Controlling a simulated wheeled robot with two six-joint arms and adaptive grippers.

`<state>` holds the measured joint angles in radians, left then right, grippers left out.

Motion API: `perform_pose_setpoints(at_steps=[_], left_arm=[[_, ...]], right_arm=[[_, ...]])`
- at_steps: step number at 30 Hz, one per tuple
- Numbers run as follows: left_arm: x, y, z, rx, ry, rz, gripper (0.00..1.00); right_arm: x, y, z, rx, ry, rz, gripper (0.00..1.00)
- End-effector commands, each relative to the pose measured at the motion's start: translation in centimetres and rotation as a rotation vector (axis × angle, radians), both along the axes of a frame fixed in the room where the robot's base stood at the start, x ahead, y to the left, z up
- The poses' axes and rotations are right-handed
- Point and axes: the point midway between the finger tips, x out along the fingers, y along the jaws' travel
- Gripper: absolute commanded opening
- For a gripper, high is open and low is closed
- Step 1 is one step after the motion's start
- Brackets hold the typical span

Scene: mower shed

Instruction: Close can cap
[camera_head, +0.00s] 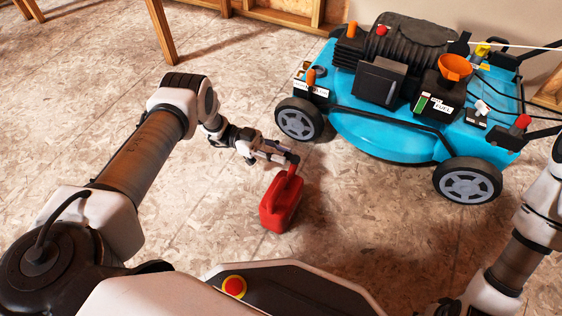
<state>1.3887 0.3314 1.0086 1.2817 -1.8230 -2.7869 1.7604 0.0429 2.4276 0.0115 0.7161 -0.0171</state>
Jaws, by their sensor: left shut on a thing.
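A red fuel can (280,203) is on the floor in front of the mower, near the middle of the head view. Its narrow neck points up and away from me, with a small dark cap (294,158) at the top. My left gripper (283,153) reaches in from the left and is shut on the dark cap. The fingers partly hide the cap, so I cannot tell how it sits on the neck. My right arm (512,262) shows at the right edge, but its gripper is out of view.
A blue lawn mower (385,133) stands behind and to the right of the can, with an orange funnel (455,67) on top. Its front wheel (299,120) is close to my left gripper. Wooden legs (161,30) stand at the back left. The floor left of the can is clear.

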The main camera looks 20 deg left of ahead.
Motion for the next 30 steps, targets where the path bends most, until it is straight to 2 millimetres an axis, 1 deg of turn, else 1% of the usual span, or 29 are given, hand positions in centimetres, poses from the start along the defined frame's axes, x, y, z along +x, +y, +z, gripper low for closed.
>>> perform_pose_setpoints(at_steps=[1, 4, 7, 10, 11, 12, 13, 20, 23, 26, 30], left_arm=[[0.0, 0.0, -0.8, -0.016, 0.001, 0.0, 0.0], [0.0, 0.0, -0.7, -0.046, 0.002, 0.0, 0.0], [0.0, 0.0, -0.3, -0.057, 0.002, 0.001, 0.0], [0.0, 0.0, -0.3, -0.055, 0.003, 0.001, 0.0], [0.0, 0.0, -0.3, -0.055, 0.003, 0.001, 0.31], [0.0, 0.0, -0.3, -0.055, 0.003, 0.001, 0.45], [0.0, 0.0, -0.3, -0.055, 0.003, 0.001, 0.5], [0.0, 0.0, -0.3, -0.055, 0.003, 0.0, 0.5], [0.0, 0.3, -0.4, -0.054, 0.002, 0.001, 0.5], [0.0, 1.6, -0.6, -0.054, 0.001, 0.003, 0.5], [0.1, 4.5, -1.0, -0.052, 0.001, 0.003, 0.5]], right_arm=[[0.2, 0.0, -1.2, -0.001, -0.006, 0.002, 0.4], [0.5, 0.0, -1.8, -0.003, -0.015, 0.006, 0.4], [0.6, 0.0, -1.7, -0.003, -0.018, 0.008, 0.4], [0.6, 0.0, -1.6, -0.003, -0.017, 0.008, 0.4], [0.6, 0.0, -1.6, -0.003, -0.017, 0.008, 0.4], [0.6, 0.0, -1.6, -0.003, -0.017, 0.008, 0.4], [0.6, 0.0, -1.6, -0.003, -0.017, 0.008, 0.4], [0.6, 0.0, -1.6, -0.003, -0.016, 0.008, 0.4], [0.5, 0.0, -1.6, -0.003, -0.016, 0.009, 0.4], [0.5, 0.0, -1.6, -0.003, -0.016, 0.009, 0.4], [0.5, 0.0, -1.6, -0.003, -0.016, 0.009, 0.4]])
